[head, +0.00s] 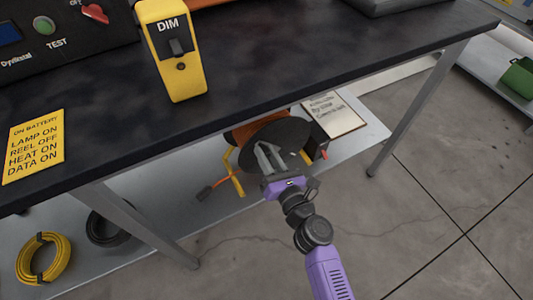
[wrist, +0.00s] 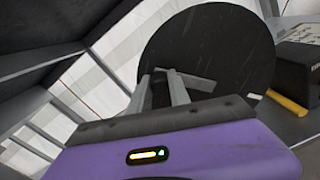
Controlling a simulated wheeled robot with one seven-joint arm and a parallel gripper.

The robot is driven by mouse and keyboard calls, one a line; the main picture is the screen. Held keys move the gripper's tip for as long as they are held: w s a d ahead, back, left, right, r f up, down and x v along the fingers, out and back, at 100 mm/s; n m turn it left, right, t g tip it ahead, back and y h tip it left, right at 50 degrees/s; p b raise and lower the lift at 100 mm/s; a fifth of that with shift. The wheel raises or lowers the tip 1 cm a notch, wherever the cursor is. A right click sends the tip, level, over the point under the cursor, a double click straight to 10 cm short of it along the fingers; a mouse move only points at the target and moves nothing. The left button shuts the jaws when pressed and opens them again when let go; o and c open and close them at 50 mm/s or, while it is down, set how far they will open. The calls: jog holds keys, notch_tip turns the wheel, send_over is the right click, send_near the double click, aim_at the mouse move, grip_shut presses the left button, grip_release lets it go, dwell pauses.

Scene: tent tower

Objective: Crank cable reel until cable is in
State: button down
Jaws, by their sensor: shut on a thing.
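The cable reel (head: 243,133) stands on the lower shelf under the dark table. It has a black disc side, orange cable wound on it and a yellow frame (head: 236,181). An orange cable end with a dark plug (head: 205,193) lies to its left on the shelf. In the wrist view the black disc (wrist: 215,50) fills the middle. My gripper (head: 271,158) is in front of the disc, its fingers shut on a dark crank handle (wrist: 160,92). The handle shows between the fingers in the wrist view; its joint to the disc is mostly hidden.
The dark tabletop (head: 300,50) overhangs the reel, and a table leg (head: 415,108) stands to the right. A yellow DIM switch box (head: 172,75) and a yellow note (head: 34,147) are above. Coiled yellow cable (head: 43,259) lies at left. A sign (head: 333,112) is behind the reel. Open floor lies right.

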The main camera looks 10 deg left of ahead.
aim_at(278, 130)
jog(key=shift+d, duration=0.1)
jog(key=shift+w+d+r+m+p, duration=0.3)
jog(key=shift+r+m+p, duration=0.3)
jog(key=shift+p, duration=0.4)
jog(key=m+p, duration=0.1)
jog(key=d+m+p, duration=0.1)
jog(key=shift+w+d+r+p, duration=0.2)
jog(key=shift+w+r+p, duration=0.15)
jog(key=shift+w+r, duration=0.05)
jog(key=d+m+p, duration=0.1)
jog(key=w+m+p, duration=0.1)
jog(key=m, duration=0.1)
jog(key=shift+w+d+r+p, duration=0.1)
jog(key=shift+d+r+p, duration=0.1)
jog(key=shift+d+p, duration=0.2)
jog(key=shift+w+d+f+m+p, duration=0.1)
jog(key=shift+w+d+m+p, duration=0.15)
jog(key=shift+m, duration=0.25)
jog(key=shift+w+d+m+p, duration=0.1)
jog(key=shift+d+m+p, duration=0.25)
jog(key=shift+m, duration=0.15)
jog(key=c, duration=1.2)
grip_release()
